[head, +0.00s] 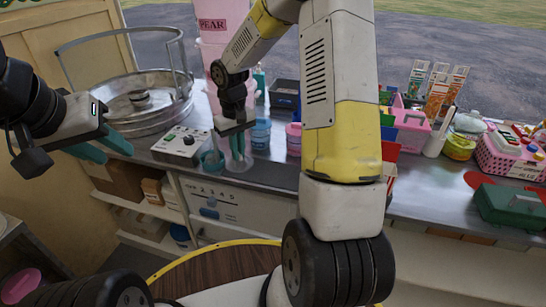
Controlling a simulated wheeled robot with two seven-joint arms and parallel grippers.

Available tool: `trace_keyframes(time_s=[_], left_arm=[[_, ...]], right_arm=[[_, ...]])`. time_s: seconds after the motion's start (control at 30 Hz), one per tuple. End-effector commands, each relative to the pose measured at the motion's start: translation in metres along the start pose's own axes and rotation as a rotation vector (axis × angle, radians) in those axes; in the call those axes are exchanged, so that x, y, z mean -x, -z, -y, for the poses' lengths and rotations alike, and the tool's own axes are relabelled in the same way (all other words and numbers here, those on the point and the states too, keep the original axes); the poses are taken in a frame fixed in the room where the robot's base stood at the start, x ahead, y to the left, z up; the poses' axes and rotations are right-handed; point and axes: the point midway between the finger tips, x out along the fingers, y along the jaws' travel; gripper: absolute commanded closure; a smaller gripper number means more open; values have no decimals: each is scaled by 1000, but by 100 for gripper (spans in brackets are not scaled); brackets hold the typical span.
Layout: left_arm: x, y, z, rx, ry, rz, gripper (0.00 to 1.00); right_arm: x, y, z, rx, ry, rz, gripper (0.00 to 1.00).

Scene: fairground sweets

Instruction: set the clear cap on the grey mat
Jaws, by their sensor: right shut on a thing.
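My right gripper (239,147) is above the counter, in front of the pink PEAR container, with its teal fingers pointing down. It is shut on a small, pale, see-through thing (238,165), which looks like the clear cap; the fingers hide part of it. I cannot tell whether it touches the counter. A dark grey flat patch (275,174) on the counter, just right of that gripper, looks like the grey mat; my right arm hides its right end. My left gripper (101,148) is open and empty, in front of the metal bowl at the left.
A grey control box (184,146) and a teal cup (212,160) stand just left of the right gripper. A blue jar (261,134) and a pink jar (294,139) stand behind the dark patch. The large metal bowl (140,103) fills the counter's left end.

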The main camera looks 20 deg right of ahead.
Motion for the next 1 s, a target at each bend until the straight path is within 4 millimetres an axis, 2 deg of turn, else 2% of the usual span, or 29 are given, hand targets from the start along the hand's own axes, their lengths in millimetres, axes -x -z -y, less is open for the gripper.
trace_keyframes(time_s=[0.03, 0.2, 0.3, 0.43, 0.57, 0.9, 1.0], left_arm=[[0, 0, 0, 0, 0, -1, 64], [0, 0, 0, 0, 0, 0, 64], [0, 0, 0, 0, 0, 0, 64], [0, 0, 0, 0, 0, 0, 64], [0, 0, 0, 0, 0, 0, 64], [0, 0, 0, 0, 0, 0, 64], [0, 0, 0, 0, 0, 0, 64]], right_arm=[[0, -1, 20, 104, -3, 1, 100], [0, -10, 67, 422, -3, 1, 100], [1, -14, 85, 554, -4, -3, 100], [1, -17, 94, 647, -5, -4, 100], [-1, -16, 78, 663, -5, -5, 100], [-9, -4, -11, 658, -4, -5, 100], [-11, -1, -30, 661, -4, -5, 100]])
